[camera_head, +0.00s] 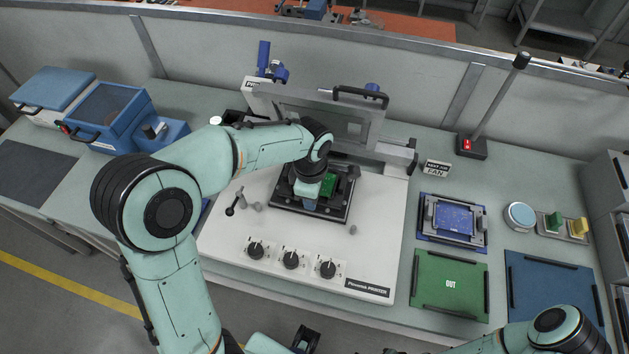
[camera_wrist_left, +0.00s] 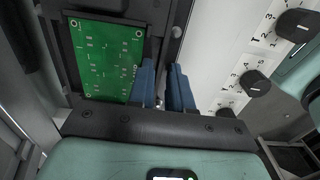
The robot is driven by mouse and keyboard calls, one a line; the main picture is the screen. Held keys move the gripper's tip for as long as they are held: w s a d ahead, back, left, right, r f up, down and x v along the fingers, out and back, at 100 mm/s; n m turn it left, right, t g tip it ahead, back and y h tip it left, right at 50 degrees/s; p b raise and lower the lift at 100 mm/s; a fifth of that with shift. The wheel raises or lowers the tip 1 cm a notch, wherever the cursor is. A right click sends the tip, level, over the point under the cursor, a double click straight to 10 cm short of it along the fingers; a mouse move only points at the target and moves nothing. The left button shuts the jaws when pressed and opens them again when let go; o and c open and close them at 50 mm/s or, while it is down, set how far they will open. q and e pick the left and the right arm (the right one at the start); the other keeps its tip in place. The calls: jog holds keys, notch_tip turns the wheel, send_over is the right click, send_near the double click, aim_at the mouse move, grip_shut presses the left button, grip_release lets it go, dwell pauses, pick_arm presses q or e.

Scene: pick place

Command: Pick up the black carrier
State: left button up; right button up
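The black carrier (camera_head: 283,203) is a dark frame lying flat on the white printer's bed, with a green circuit board (camera_head: 328,186) on it. In the left wrist view the carrier (camera_wrist_left: 160,40) fills the upper left around the green board (camera_wrist_left: 105,58). My left gripper (camera_head: 310,203) points down over the carrier and hides part of it. Its blue fingers (camera_wrist_left: 162,85) are slightly apart at the carrier's edge beside the board. I cannot tell whether they touch it. My right arm shows at the bottom right, and its fingers cannot be made out.
The white printer (camera_head: 222,240) has knobs in front and a raised frame (camera_head: 335,108) behind. To its right lie a blue board in a holder (camera_head: 453,216), a green OUT mat (camera_head: 450,283) and a blue mat (camera_head: 552,290). A lamp post (camera_head: 492,100) stands behind them.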

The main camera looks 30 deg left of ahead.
pick_arm(q)
grip_shut()
jog(key=shift+r, duration=0.1)
